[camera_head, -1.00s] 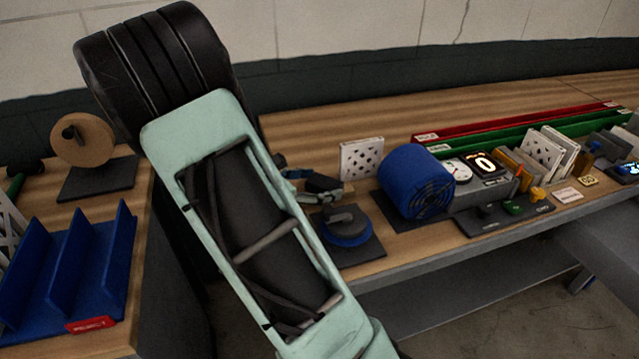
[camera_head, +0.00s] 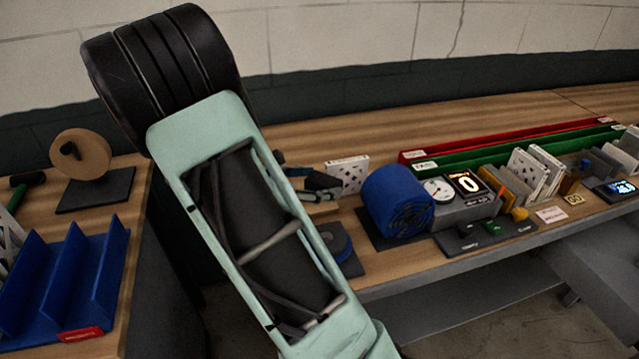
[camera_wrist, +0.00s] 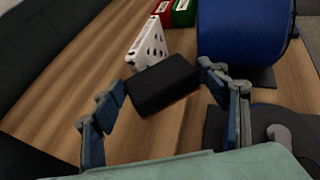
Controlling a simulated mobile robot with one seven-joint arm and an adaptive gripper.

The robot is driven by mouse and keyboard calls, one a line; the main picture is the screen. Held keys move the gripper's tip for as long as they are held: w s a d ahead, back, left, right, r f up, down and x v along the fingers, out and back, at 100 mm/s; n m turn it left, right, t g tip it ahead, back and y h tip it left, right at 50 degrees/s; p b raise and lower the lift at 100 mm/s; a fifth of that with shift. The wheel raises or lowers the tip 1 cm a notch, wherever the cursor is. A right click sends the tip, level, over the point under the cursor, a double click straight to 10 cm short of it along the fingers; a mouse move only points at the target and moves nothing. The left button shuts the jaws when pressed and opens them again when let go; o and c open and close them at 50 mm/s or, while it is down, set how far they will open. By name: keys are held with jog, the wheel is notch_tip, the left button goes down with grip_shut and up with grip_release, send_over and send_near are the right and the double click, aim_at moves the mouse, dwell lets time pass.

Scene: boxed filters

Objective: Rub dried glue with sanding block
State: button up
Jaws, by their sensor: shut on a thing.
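My gripper (camera_wrist: 163,84) is shut on a dark block (camera_wrist: 163,86), likely the sanding block, held between its two blue-grey fingers above the wooden bench. In the head view my gripper (camera_head: 318,184) is partly hidden behind my pale green arm. A white panel with dark spots (camera_wrist: 148,43) stands just beyond the block in the wrist view; it also shows in the head view (camera_head: 347,174), right of my gripper. I cannot make out dried glue on any surface, nor tell whether the block touches anything.
A blue roll (camera_head: 398,200) stands close right of my gripper. A dark disc with a blue edge (camera_head: 338,243) sits in front, partly hidden by my arm. Red (camera_head: 500,140) and green channels (camera_head: 510,150) run behind. A blue rack (camera_head: 65,285) is on the left bench.

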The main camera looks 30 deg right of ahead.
jog(key=shift+r+p, duration=0.9)
jog(key=shift+r, duration=0.5)
